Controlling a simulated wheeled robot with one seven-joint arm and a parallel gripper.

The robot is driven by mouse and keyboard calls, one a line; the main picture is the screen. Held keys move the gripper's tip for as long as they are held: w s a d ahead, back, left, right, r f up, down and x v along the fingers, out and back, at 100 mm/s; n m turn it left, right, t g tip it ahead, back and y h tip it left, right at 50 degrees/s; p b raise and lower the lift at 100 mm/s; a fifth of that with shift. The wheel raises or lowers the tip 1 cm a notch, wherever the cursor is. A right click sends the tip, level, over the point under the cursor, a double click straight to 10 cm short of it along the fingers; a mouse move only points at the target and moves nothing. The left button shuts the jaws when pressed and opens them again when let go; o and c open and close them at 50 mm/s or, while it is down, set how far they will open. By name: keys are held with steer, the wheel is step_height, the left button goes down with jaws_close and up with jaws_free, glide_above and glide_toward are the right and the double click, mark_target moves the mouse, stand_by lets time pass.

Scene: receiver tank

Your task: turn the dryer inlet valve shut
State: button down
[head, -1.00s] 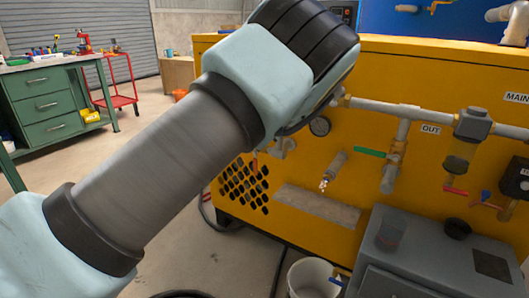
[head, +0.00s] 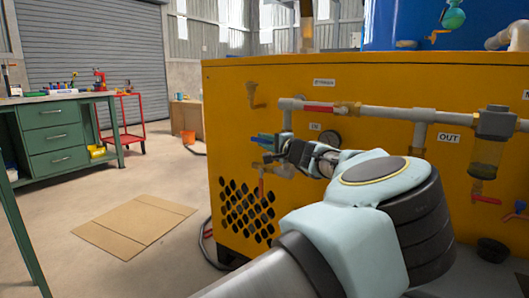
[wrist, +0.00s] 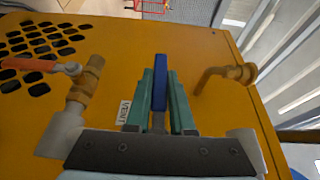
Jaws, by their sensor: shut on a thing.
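My gripper (head: 264,140) is at the left part of the yellow dryer panel (head: 235,120), below the left end of the grey pipe (head: 380,113) and left of the IN label (head: 315,126). In the wrist view its two teal fingers (wrist: 160,90) are shut on a blue lever (wrist: 160,82), one finger on each side. The lever lies across the panel face, pointing toward the panel's left edge in the head view. The valve body at its root is hidden behind my gripper.
A red-handled bypass valve (head: 320,108) is on the pipe above. A brass elbow (head: 255,95) and an orange-red lever (wrist: 32,65) flank my gripper. Flat cardboard (head: 135,224) lies on the floor. A green workbench (head: 60,140) stands left, with open floor between.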

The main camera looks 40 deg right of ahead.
steer(key=shift+r, duration=0.15)
stand_by(0.4)
steer(key=c, duration=0.8)
jaws_free()
steer(key=s, duration=0.3)
steer(key=s+a, duration=0.1)
steer(key=s, duration=0.3)
steer(key=s+p, duration=0.1)
steer(key=s, duration=0.2)
steer(key=shift+s+a, duration=0.25)
steer(key=shift+s, duration=0.05)
